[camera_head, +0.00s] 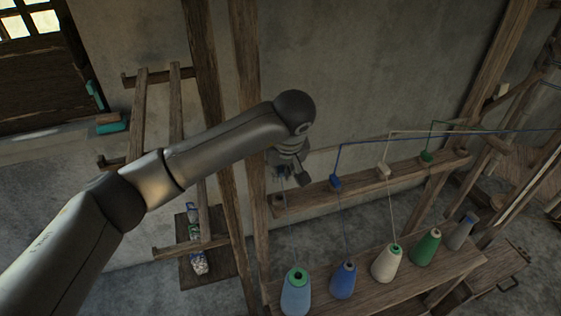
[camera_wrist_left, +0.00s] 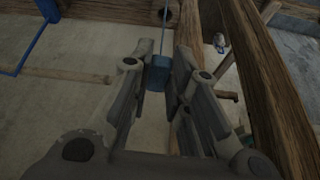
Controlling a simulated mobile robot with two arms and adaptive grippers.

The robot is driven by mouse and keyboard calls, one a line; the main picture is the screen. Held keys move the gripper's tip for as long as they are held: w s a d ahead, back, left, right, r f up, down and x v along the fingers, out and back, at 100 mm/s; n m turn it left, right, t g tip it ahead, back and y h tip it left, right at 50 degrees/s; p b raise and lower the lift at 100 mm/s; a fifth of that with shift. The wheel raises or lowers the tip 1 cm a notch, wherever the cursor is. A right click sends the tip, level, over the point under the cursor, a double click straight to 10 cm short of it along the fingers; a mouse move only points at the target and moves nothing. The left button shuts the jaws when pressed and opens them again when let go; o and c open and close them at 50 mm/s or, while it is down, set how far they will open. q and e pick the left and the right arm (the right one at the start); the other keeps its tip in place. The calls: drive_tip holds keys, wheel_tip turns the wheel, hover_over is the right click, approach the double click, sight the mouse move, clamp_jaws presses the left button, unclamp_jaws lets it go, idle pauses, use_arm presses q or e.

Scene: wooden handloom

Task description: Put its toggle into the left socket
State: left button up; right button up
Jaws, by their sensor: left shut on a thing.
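My left gripper (camera_head: 291,181) is over the left end of the wooden rail (camera_head: 352,185). In the left wrist view, its fingers (camera_wrist_left: 160,75) are shut on a small blue toggle (camera_wrist_left: 158,73), with a pale blue thread running up from it in the picture. In the head view the toggle is hard to make out. A dark round spot on the rail's left end (camera_head: 279,201), just below the gripper, looks like the left socket; its inside is not clear. The toggle appears apart from the rail. My right gripper is not in view.
A blue toggle (camera_head: 335,182), a white one (camera_head: 383,170) and a green one (camera_head: 426,157) sit along the rail with threads. Several thread cones, including a light blue one (camera_head: 296,294), stand on a lower shelf (camera_head: 378,300). An upright post (camera_head: 250,120) stands close left of the gripper.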

use_arm(q)
drive_tip(key=shift+s+f, duration=0.2)
drive_tip(key=shift+f, duration=0.5)
drive_tip(key=shift+w+f+b, duration=0.1)
drive_tip(key=shift+f+b, duration=1.55)
drive_tip(key=shift+f, duration=0.65)
drive_tip(key=shift+b, duration=0.3)
drive_tip(key=shift+f, duration=0.1)
drive_tip(key=shift+f+b, duration=0.8)
drive_tip(key=shift+b, duration=0.1)
